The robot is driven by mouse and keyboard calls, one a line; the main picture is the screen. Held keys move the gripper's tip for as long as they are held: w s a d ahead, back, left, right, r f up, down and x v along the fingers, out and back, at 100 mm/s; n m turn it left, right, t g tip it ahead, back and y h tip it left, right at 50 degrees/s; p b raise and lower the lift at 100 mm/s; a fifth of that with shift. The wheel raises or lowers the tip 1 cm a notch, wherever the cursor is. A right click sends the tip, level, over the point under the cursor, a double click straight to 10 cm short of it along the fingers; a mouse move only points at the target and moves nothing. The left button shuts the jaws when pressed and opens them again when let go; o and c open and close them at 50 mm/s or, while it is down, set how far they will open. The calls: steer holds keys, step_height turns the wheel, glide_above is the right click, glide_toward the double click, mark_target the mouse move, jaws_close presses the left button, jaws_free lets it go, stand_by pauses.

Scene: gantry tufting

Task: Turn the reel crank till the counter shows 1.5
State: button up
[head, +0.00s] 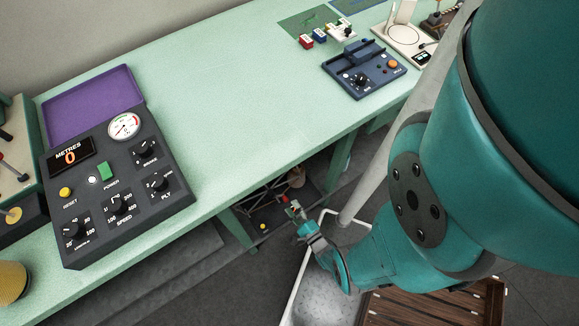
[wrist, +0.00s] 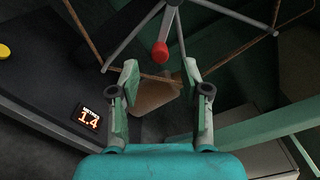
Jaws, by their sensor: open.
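In the wrist view a reel with grey spokes (wrist: 226,8) and a red crank knob (wrist: 160,54) shows at the top. The knob lies in line with the gap between my fingers, at or just beyond their tips; I cannot tell the depth. My gripper (wrist: 159,72) is open, with nothing between its pads. The small counter (wrist: 88,117) at the lower left of the wrist view reads METRES 1.4. In the head view my gripper (head: 292,209) reaches under the bench edge, near the reel frame (head: 262,212), which is mostly in shadow.
The green bench (head: 235,85) runs above the reel. On it stand a dark control panel (head: 115,195), whose own METRES display reads 0, and a blue device (head: 365,70). A yellow button (wrist: 4,52) is at the wrist view's left. A wooden slatted crate (head: 440,305) stands below my arm.

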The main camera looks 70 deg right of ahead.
steer(key=shift+v, duration=0.85)
steer(key=shift+a, duration=0.1)
steer(key=shift+c, duration=0.3)
